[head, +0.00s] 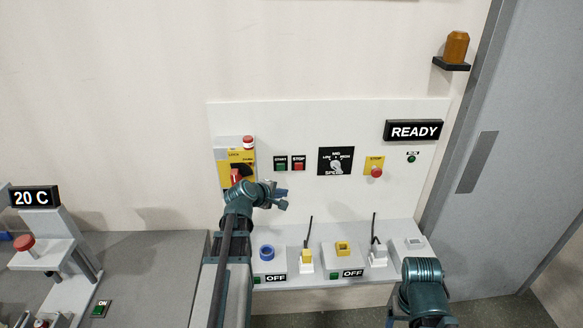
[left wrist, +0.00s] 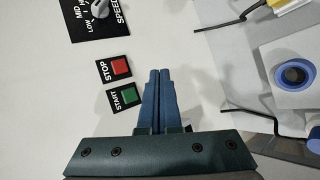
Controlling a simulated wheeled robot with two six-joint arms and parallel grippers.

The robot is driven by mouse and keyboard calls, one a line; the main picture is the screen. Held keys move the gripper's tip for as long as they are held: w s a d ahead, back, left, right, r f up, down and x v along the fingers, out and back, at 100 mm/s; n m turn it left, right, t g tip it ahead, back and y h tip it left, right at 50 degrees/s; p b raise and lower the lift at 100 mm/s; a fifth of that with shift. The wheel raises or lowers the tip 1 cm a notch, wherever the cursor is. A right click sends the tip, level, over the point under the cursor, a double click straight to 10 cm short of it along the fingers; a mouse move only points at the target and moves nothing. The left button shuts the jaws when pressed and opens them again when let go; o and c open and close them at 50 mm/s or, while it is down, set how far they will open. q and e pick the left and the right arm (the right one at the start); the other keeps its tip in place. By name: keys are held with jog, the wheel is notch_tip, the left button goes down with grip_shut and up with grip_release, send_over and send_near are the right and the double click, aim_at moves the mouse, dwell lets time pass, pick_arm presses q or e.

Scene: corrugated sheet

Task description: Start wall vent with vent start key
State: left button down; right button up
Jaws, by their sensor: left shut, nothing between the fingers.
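The green START key (head: 281,166) is on the white wall panel, left of the red STOP key (head: 298,165). In the left wrist view the START key (left wrist: 129,95) and STOP key (left wrist: 120,67) show left of my blue fingers. My left gripper (head: 284,197) is shut and empty, below the two keys in the head view. In the left wrist view its fingertips (left wrist: 160,72) lie together beside the keys; I cannot tell their distance from the panel. Part of my right arm shows at lower right, but its fingers do not show.
The panel also holds a SPEED dial (head: 336,162), a yellow-backed red stop button (head: 376,172), a green RUN light (head: 411,158) and a READY sign (head: 414,131). A red-handled switch (head: 236,176) is behind my left wrist. A shelf with sockets (head: 343,249) and plugs juts out below.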

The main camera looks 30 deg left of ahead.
pick_arm(q)
jog(key=shift+w+a+r+n, duration=0.1)
jog(key=shift+a+r+n, duration=0.1)
jog(key=shift+a, duration=0.15)
jog(key=shift+w+a+r+n, duration=0.1)
jog(key=shift+a+n, duration=0.1)
jog(key=shift+a, duration=0.1)
jog(key=shift+w+a, duration=0.1)
jog(key=shift+w, duration=0.05)
send_near(283, 171)
jog(key=shift+s+d+f+x, duration=0.1)
jog(key=shift+d+x, duration=0.05)
jog(key=shift+x, duration=0.7)
jog(key=shift+s+d+f+x, duration=0.1)
jog(key=shift+d+x, duration=0.05)
jog(key=shift+x, duration=0.7)
jog(key=shift+s+d+f+x, duration=0.1)
jog(key=shift+d+x, duration=0.1)
jog(key=shift+x, duration=0.7)
jog(key=shift+w, duration=0.15)
jog(key=shift+w+a, duration=0.2)
jog(key=shift+w, duration=0.05)
jog(key=shift+w+a, duration=0.25)
jog(key=shift+w, duration=0.1)
dwell(0.7)
jog(key=shift+s, duration=0.1)
jog(key=shift+s+d, duration=0.45)
jog(key=shift+s, duration=0.15)
